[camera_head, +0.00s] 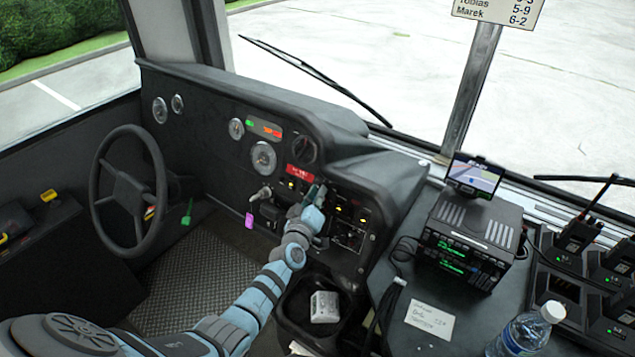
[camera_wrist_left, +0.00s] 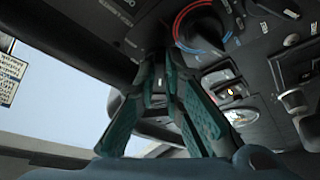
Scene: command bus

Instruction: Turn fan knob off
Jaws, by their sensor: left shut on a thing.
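My left gripper (camera_head: 315,193) is at the dashboard, at the switch panel right of the red label. In the left wrist view its two green-padded fingers (camera_wrist_left: 158,72) close on a small dark knob (camera_wrist_left: 158,86) with a white mark, which I take to be the fan knob. In the head view this knob is hidden by the gripper. Beside the fingers, in the wrist view, is a round dial (camera_wrist_left: 203,28) with a red and blue ring. My right gripper is not in view.
The steering wheel (camera_head: 130,190) is to the left. A key-like lever (camera_head: 262,194) with a purple tag sits left of the gripper. A radio unit (camera_head: 468,240), a screen (camera_head: 474,175), a bottle (camera_head: 525,330) and chargers (camera_head: 560,290) stand to the right. A bin (camera_head: 290,310) is below.

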